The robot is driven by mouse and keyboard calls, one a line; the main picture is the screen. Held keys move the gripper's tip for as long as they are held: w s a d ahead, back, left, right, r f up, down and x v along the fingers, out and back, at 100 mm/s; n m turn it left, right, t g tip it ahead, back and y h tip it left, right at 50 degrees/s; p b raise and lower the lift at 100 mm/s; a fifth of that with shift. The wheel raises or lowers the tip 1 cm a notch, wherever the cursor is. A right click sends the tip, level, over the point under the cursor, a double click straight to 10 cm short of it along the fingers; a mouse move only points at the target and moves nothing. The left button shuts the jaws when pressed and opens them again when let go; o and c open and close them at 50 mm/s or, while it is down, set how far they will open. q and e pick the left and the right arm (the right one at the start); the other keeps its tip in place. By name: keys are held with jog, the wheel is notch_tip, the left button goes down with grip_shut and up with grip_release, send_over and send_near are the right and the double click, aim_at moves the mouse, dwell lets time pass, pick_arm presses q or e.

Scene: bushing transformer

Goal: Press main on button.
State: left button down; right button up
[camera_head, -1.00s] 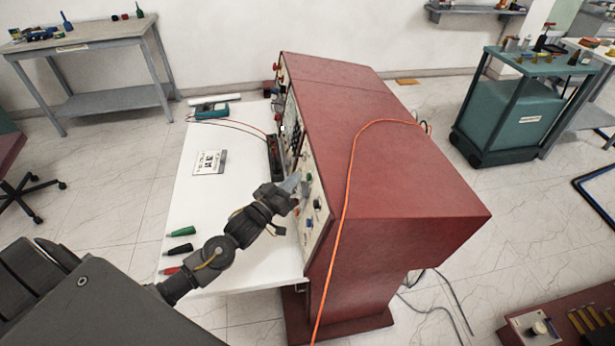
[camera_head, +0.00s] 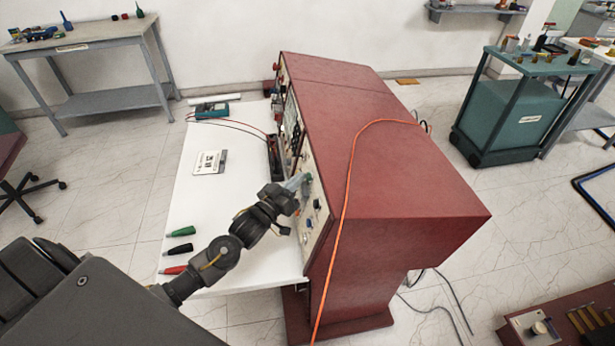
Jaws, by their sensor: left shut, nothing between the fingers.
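The red test cabinet (camera_head: 375,160) stands in the middle with its light control panel (camera_head: 313,222) facing left. Small knobs and buttons show on the panel, including a green button (camera_head: 308,178) beside my left gripper's fingertips and a dark switch (camera_head: 317,204) just below. I cannot read any labels, so I cannot tell which is the main on button. My left gripper (camera_head: 300,182) is shut and empty, its tips at the panel near the green button. Whether they touch it I cannot tell. My right gripper is not in view.
The white tabletop (camera_head: 215,220) in front of the panel holds a green, a black and a red probe (camera_head: 172,270), a label card (camera_head: 210,162) and a teal meter (camera_head: 212,110) with leads. An orange cable (camera_head: 350,170) lies over the cabinet.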

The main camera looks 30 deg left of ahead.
pick_arm(q)
jog(key=shift+w+d+f, duration=0.1)
jog(key=shift+w+d, duration=0.05)
jog(key=shift+d, duration=0.1)
jog(key=shift+a, duration=0.1)
dwell(0.6)
jog(key=shift+s+a+r+p, duration=0.2)
jog(key=shift+s+a+p, duration=0.3)
jog(key=shift+a, duration=0.1)
jog(key=shift+s+a+r+p, duration=0.3)
jog(key=shift+s+a+p, duration=0.2)
jog(key=shift+s+a, duration=0.4)
jog(key=shift+s+a+r+p, duration=0.3)
jog(key=shift+s+a+p, duration=0.25)
jog(key=shift+a, duration=0.5)
